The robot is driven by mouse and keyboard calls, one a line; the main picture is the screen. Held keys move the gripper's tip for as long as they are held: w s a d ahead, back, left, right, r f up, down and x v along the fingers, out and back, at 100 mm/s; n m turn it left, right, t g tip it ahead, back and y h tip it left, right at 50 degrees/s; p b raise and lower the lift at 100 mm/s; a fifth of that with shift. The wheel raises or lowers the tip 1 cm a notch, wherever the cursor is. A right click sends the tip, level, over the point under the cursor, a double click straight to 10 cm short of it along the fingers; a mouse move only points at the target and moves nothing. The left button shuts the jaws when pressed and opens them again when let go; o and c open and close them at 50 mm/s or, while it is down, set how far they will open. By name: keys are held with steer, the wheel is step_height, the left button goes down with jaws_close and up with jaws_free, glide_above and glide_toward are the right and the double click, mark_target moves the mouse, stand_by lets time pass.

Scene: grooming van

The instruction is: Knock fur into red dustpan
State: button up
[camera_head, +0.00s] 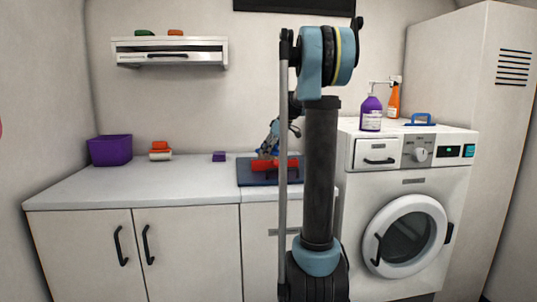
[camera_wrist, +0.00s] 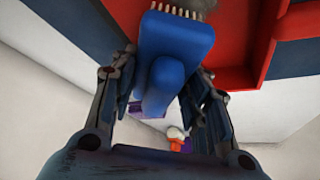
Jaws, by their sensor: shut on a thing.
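My gripper (camera_wrist: 163,85) is shut on the handle of a blue brush (camera_wrist: 177,40) with pale bristles along its end. Grey fur (camera_wrist: 203,6) shows by the bristles at the top edge of the wrist view; I cannot tell whether it touches the pan. The red dustpan (camera_wrist: 225,60) lies behind and beside the brush head. In the head view the red dustpan (camera_head: 288,164) lies on a dark blue mat (camera_head: 258,180) on the counter. My gripper (camera_head: 270,140) is just above it, partly hidden by my arm.
A purple bin (camera_head: 110,150), an orange-and-white item (camera_head: 160,151) and a small purple block (camera_head: 219,156) stand on the counter, with free room between them. Right, a washer (camera_head: 405,190) bears a purple bottle (camera_head: 371,114), an orange spray bottle (camera_head: 393,100) and a blue-handled item (camera_head: 420,119).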

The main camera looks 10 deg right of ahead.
steer(key=shift+f, duration=0.75)
stand_by(1.8)
steer(key=shift+r, duration=3)
